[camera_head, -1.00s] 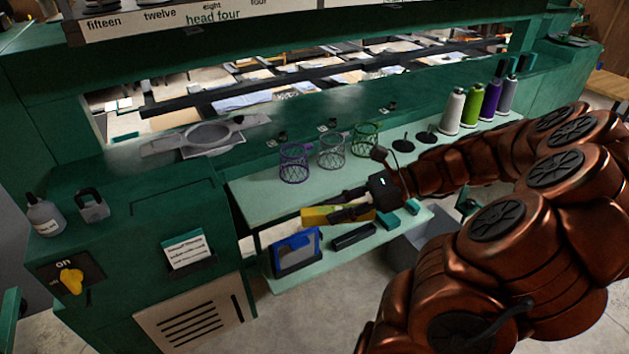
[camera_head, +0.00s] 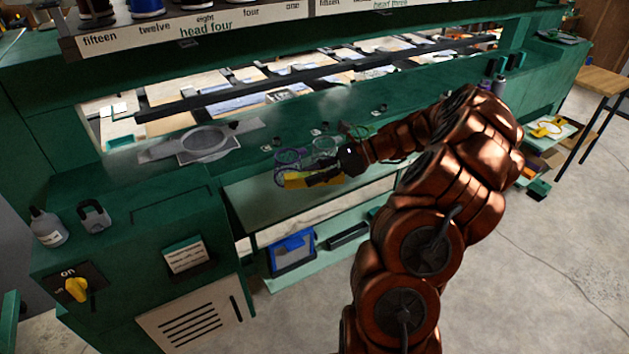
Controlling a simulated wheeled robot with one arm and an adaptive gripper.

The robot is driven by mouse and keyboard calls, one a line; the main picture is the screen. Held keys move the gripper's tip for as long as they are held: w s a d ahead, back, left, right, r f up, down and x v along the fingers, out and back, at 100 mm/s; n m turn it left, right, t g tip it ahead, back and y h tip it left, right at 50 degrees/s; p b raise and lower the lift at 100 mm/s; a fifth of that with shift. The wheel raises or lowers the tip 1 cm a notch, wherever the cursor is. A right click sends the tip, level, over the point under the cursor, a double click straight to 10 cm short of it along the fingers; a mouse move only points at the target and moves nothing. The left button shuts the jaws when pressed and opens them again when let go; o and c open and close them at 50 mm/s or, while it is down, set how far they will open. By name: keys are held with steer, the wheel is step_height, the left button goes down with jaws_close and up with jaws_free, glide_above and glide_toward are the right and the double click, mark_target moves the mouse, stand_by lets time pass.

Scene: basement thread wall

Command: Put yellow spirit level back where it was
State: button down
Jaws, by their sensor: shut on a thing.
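The yellow spirit level (camera_head: 298,181) is held in my gripper (camera_head: 325,175), which is shut on it. The level is roughly horizontal in the picture, above the front part of the pale green upper shelf (camera_head: 265,203). It partly covers the wire baskets behind it, a purple one (camera_head: 287,158) and a grey one (camera_head: 325,146). Whether the level touches the shelf or the baskets cannot be told. My arm hides the right part of the shelf.
On the lower shelf (camera_head: 310,262) stand a blue-fronted case (camera_head: 291,251) and a dark bar (camera_head: 348,235). A grey round-framed hoop (camera_head: 207,143) lies on the machine bed at left. A wooden table (camera_head: 603,82) stands far right. The floor at right is open.

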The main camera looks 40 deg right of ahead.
steer(key=shift+w+f+p, duration=0.15)
steer(key=shift+f+p, duration=0.45)
steer(key=shift+f, duration=1.15)
steer(key=c, duration=0.9)
jaws_free()
steer(key=shift+c, duration=0.2)
steer(key=shift+d, duration=0.1)
